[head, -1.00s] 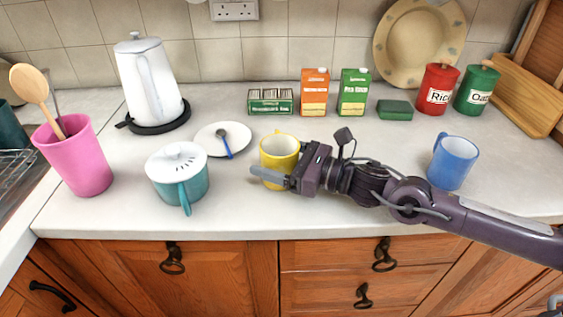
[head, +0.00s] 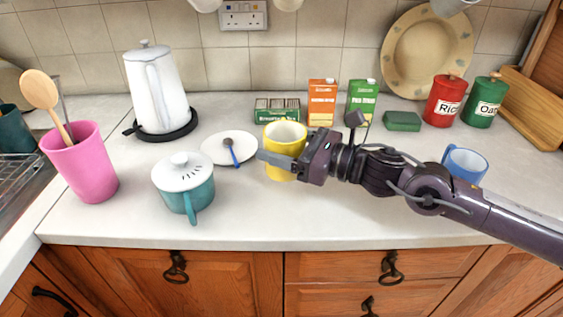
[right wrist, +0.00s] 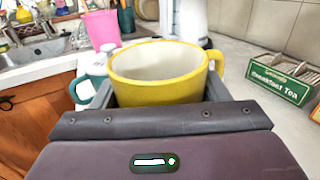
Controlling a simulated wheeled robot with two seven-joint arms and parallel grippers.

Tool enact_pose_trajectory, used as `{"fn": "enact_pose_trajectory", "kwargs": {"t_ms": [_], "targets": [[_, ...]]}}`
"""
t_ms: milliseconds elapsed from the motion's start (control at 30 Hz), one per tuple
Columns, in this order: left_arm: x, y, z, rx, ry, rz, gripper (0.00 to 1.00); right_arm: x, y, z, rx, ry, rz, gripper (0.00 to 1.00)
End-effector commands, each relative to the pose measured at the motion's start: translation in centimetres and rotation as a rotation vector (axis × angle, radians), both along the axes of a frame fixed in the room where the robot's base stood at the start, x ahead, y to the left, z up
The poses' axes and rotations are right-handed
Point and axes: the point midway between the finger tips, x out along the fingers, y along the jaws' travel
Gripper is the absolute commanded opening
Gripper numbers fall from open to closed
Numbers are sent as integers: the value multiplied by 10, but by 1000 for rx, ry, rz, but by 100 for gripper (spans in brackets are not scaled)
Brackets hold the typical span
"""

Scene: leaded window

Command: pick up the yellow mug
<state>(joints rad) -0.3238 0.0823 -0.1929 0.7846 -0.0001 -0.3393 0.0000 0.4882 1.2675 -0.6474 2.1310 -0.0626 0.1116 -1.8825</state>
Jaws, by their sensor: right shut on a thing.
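The yellow mug (head: 285,133) is upright between the fingers of my right gripper (head: 280,158), which is shut on it. In the head view the near finger crosses the front of the mug, and the far finger is hidden behind it. The mug appears raised a little above the counter. In the right wrist view the mug (right wrist: 160,85) sits between the two fingers, its open rim up and its handle at the right. The mug looks empty. My left gripper is not in view.
Left of the mug are a saucer (head: 215,150) with a spoon and a teal lidded pot (head: 187,190). Behind it stand a tea box (head: 277,112) and an orange carton (head: 321,104). A blue mug (head: 465,163) is partly behind my right arm. The front counter is clear.

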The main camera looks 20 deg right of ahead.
Motion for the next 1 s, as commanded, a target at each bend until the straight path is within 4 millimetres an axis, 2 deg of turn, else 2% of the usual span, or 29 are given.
{"fn": "enact_pose_trajectory", "kwargs": {"t_ms": [33, 200, 333, 500, 733, 1000], "targets": [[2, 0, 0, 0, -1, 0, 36, 0, 0, 19, 0, -13, 1, 37], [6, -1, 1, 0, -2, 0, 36, 0, 0, 70, 2, -13, 1, 37], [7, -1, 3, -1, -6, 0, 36, 0, 0, 104, 3, -12, 1, 37], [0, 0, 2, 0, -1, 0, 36, 0, 0, 132, 3, -8, 1, 37], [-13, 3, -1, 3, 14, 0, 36, 0, 0, 145, 2, -3, 0, 37], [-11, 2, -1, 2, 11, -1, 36, 0, 0, 145, 2, -3, 0, 37]]}}
